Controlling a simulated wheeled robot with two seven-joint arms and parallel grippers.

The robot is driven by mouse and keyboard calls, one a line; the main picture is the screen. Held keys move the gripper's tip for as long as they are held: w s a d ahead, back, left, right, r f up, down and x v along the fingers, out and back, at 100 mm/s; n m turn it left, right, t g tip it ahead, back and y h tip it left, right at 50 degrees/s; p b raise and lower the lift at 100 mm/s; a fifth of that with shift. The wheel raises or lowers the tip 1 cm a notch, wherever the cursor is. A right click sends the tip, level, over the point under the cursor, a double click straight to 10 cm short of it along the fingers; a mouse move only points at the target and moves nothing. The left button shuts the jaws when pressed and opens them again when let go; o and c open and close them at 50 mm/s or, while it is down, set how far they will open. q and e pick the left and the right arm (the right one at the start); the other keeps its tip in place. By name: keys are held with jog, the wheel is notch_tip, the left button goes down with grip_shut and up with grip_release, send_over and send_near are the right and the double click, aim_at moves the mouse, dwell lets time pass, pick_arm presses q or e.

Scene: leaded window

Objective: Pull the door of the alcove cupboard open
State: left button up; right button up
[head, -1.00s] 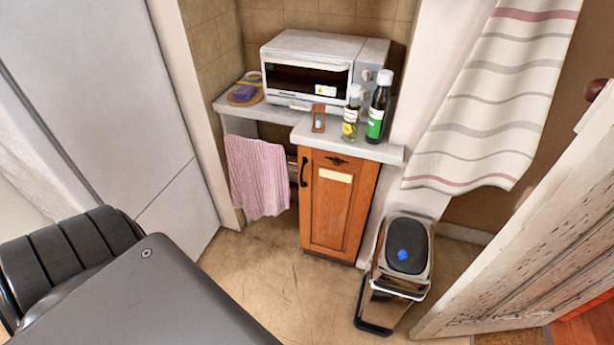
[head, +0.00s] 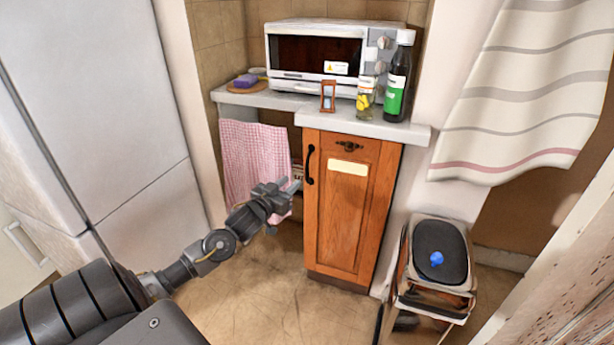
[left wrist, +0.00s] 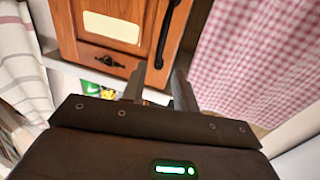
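The alcove cupboard's orange-brown wooden door (head: 345,215) is shut under the counter in the head view. Its black handle (head: 309,165) is an upright bar at the door's left edge. My left gripper (head: 290,192) is just left of the door, near the handle's lower end, apart from it. In the left wrist view the door (left wrist: 75,30) appears upside down. My left gripper's two fingers (left wrist: 157,88) are spread there with nothing between them, and the handle (left wrist: 164,38) shows beyond the gap. My right gripper is not in view.
A pink checked cloth (head: 254,170) hangs left of the cupboard, close to my left gripper. Bottles (head: 398,85), a small hourglass (head: 328,97) and an oven (head: 315,55) stand on the counter. Floor in front is clear.

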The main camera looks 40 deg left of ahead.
aim_at(306, 169)
pick_arm(q)
jog(key=w, duration=0.3)
jog(key=w+a+b, duration=0.1)
jog(key=w, duration=0.5)
jog(key=shift+w+a+f, duration=0.1)
jog(key=shift+w+a, duration=0.05)
jog(key=shift+a, duration=0.05)
jog(key=shift+w+a, duration=0.1)
jog(key=shift+w, duration=0.6)
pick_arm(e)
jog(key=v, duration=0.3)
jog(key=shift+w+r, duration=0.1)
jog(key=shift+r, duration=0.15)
pick_arm(q)
jog(key=shift+c, duration=0.3)
grip_shut()
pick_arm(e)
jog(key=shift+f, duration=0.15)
